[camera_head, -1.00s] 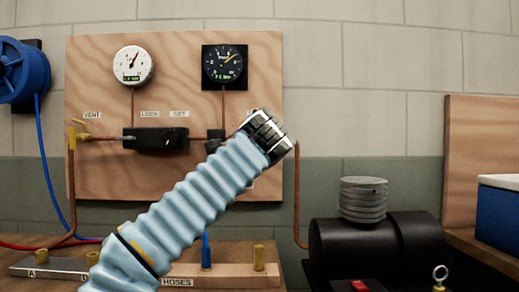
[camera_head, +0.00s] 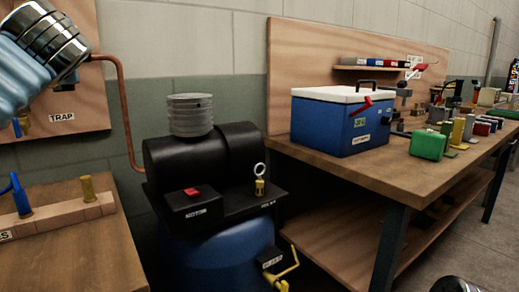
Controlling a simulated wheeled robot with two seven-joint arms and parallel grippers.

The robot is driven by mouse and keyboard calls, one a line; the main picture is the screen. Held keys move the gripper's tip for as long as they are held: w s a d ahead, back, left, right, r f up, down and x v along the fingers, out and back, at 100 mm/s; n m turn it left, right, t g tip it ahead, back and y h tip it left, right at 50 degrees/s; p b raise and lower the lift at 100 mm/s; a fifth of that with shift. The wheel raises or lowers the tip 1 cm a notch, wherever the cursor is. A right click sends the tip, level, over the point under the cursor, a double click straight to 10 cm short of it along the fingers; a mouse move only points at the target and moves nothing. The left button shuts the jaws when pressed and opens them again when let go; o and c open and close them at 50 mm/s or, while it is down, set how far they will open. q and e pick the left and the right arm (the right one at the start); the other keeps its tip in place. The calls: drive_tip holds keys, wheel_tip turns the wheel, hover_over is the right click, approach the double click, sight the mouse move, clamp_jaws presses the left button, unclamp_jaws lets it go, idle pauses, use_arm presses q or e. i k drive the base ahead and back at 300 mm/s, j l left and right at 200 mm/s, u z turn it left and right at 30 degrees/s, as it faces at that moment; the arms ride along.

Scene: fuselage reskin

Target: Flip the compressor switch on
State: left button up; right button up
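The compressor (camera_head: 200,150) is a black motor unit with a grey ribbed cylinder head, sitting on a blue tank (camera_head: 225,258) in the middle of the head view. The compressor switch (camera_head: 191,191) is a small red rocker on top of a black box at the compressor's front left. From the picture I cannot tell its on or off position. No gripper fingers are clearly visible.
A workbench (camera_head: 355,165) at the right holds a blue cooler box (camera_head: 342,120) with a white lid and several small coloured items. A ring-topped valve (camera_head: 260,180) stands beside the switch box. A yellow drain handle (camera_head: 285,268) juts from the tank. A wooden table (camera_head: 75,250) is at the left.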

sight(190, 192)
drive_tip(key=k+l, duration=0.75)
drive_tip(key=l, duration=0.2)
